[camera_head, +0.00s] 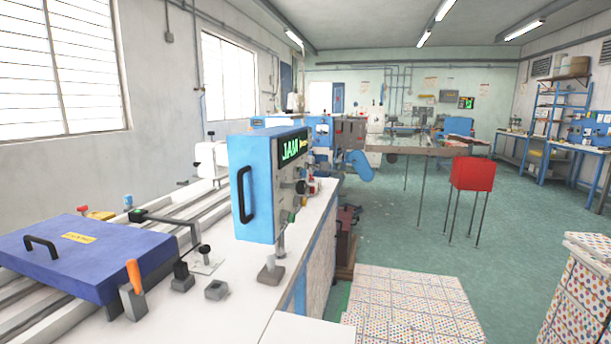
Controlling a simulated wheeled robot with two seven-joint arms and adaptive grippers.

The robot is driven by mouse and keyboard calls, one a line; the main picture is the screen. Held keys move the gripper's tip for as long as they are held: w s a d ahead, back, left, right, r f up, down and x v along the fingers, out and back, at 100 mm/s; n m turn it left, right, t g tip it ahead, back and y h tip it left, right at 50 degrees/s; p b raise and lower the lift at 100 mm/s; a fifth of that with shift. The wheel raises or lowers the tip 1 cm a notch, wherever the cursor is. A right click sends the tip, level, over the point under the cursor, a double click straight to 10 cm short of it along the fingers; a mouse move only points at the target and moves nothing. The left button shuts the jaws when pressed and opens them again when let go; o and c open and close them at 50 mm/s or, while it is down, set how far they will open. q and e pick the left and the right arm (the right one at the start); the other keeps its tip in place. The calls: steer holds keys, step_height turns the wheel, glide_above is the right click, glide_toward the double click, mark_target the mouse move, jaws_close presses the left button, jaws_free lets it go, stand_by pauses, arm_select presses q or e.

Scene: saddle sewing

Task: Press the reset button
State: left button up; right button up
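A blue sewing machine head (252,190) stands on a white worktop (245,310) left of centre. Its dark display (293,147) shows "JAM" in green letters, with smaller text beside it that I cannot read well. Dark knobs (302,187) sit on the face below the display. No button marked as reset can be made out; small red and yellow parts (97,213) show behind the blue cover at the left, too small to identify. Neither of my grippers is in view.
A blue cover with a black handle (85,250) lies at the left, beside an orange-handled lever (133,277). Dotted boxes (415,300) stand at the front right. A red box on legs (472,174) stands farther back. The green floor (400,225) between is mostly open.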

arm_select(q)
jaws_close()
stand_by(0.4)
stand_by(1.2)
